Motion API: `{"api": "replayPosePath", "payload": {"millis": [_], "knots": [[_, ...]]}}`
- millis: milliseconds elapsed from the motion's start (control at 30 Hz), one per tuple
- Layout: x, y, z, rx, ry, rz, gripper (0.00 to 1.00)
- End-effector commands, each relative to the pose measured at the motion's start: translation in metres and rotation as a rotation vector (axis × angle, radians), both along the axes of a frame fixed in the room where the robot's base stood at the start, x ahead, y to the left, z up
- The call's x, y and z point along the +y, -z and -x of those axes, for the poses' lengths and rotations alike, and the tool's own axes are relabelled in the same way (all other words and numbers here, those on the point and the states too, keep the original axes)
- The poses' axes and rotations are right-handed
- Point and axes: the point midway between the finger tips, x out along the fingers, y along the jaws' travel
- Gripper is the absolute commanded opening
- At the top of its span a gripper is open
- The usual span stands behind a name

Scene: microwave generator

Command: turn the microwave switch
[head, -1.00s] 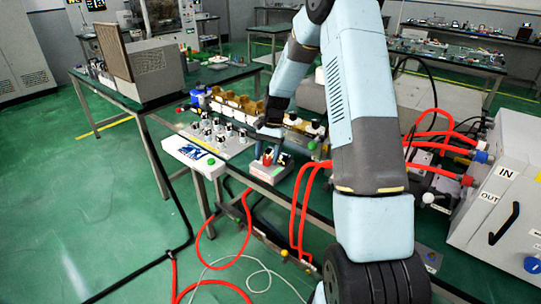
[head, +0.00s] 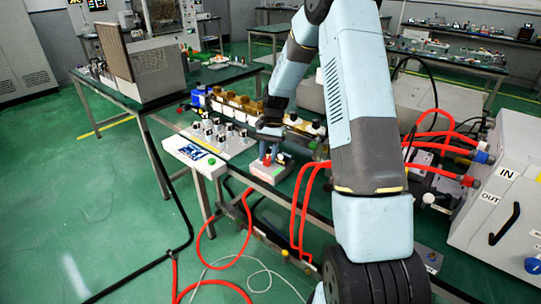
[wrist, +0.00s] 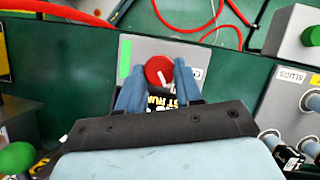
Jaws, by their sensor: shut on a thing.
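The microwave switch is a round red knob (wrist: 159,71) with a white pointer mark, on a small grey box (wrist: 200,55) with a green strip and partly hidden black lettering. My gripper (wrist: 158,78) has its two blue fingers on either side of the knob and is shut on it. The white pointer slants down and to the right in the wrist view. In the head view, my gripper (head: 268,152) is over the small box (head: 266,171) at the table's front edge, and the fingers partly hide the knob.
Red hoses (head: 305,195) hang to the right, near a large grey IN/OUT cabinet (head: 506,190). In the wrist view, a green button (wrist: 16,157) is at lower left.

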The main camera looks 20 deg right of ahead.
Motion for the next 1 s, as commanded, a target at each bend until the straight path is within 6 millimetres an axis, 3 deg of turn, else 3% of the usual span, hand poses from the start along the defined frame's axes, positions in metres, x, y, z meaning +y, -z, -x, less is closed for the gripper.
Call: {"api": "replayPosePath", "payload": {"millis": [1000], "knots": [[0.0106,0.0017,0.0017,0.009,-0.849,-0.004,0.04]]}}
